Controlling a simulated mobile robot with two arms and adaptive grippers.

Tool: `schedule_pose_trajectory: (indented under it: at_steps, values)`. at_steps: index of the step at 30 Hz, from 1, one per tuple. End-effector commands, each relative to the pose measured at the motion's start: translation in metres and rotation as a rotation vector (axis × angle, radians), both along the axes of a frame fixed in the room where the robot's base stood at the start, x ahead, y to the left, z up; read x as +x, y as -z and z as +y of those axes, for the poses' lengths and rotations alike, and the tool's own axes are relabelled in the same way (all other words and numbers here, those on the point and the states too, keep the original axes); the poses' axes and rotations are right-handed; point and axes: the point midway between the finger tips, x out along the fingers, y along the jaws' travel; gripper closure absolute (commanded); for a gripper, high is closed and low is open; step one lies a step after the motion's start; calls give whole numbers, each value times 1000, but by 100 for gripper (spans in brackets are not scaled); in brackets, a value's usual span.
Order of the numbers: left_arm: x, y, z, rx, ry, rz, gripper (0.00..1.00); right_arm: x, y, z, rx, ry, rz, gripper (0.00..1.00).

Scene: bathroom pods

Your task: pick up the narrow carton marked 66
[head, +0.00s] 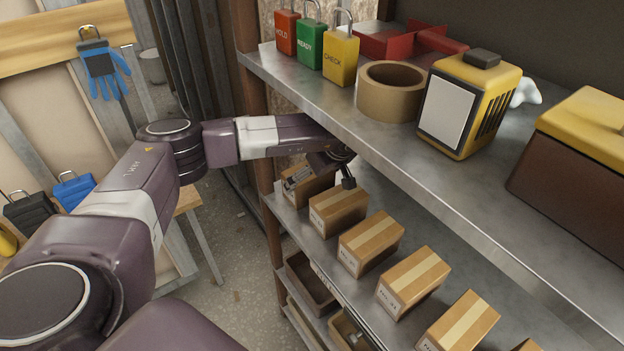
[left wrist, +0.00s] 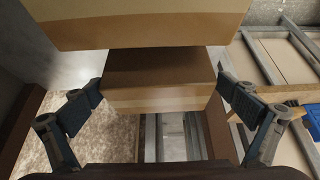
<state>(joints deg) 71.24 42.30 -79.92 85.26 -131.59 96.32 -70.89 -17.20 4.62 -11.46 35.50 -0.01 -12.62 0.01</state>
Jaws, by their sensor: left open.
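Several brown cartons with pale tape stand in a row on the lower metal shelf. The farthest carton (head: 308,190) is partly covered by my left gripper (head: 332,169); the second carton (head: 338,210) stands just nearer. Their label marks are too small to read, so I cannot tell which is 66. In the left wrist view my left gripper (left wrist: 160,90) is open, with one finger at each side of a taped carton (left wrist: 160,98). I see no grip on it. Another carton (left wrist: 140,22) fills the top of that view. My right gripper is not in view.
The upper shelf (head: 395,165) overhangs the cartons and my left forearm reaches in under its edge. It bears padlocks (head: 341,57), a tape roll (head: 390,90) and a yellow box (head: 470,105). A wooden post (head: 262,130) stands at the shelf's far end. Open bins (head: 310,283) sit below.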

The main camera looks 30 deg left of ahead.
Motion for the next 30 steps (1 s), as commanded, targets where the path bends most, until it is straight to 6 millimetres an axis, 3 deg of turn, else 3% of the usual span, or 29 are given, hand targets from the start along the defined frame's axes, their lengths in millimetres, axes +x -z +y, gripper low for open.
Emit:
schedule_pose_trajectory:
  at_steps: [5, 9, 18, 30]
  values:
    - [4, 22, 10, 1, -2, 4, 0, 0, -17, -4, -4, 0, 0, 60]
    - [8, 38, 17, 1, 0, 2, 0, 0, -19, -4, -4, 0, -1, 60]
    - [10, 43, 19, 0, 1, 0, 0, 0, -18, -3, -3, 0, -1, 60]
    - [10, 43, 19, 1, 0, -1, 44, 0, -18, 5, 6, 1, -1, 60]
